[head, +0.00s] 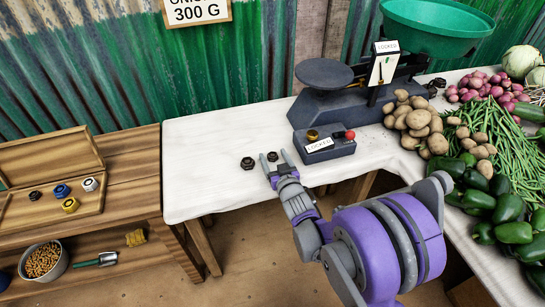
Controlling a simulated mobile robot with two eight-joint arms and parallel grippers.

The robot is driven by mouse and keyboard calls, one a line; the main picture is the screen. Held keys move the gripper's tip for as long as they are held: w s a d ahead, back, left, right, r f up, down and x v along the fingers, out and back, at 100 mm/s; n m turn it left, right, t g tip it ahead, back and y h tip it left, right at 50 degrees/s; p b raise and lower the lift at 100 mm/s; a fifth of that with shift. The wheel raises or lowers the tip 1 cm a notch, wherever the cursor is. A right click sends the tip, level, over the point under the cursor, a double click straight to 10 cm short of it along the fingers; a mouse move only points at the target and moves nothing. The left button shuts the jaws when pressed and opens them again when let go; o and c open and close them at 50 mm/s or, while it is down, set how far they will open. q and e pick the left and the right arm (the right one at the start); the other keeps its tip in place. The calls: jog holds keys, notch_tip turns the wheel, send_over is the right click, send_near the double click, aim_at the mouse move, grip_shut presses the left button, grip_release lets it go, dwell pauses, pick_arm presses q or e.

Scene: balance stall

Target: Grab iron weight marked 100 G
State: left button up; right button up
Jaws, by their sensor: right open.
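Two small dark weights lie near the front of the white-clothed table, a left one (247,163) and a right one (272,156). Their markings are too small to read, so I cannot tell which is the 100 G one. My right gripper (274,157) is open, with its fingers pointing away from me. The right weight shows between its fingertips, and the left weight is just outside the left finger. I cannot tell whether the fingers touch either weight. More dark weights stand at the back by the scale (437,84). My left gripper is not in view.
A grey control box (325,148) marked LOCKED and a balance scale (340,105) with a green pan (436,22) stand behind and right of the gripper. Vegetables crowd the right side. An open wooden case (50,160) with coloured weights is at left. The cloth's left part is clear.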

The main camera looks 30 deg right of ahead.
grip_shut()
jog(key=shift+r, duration=0.1)
dwell(0.3)
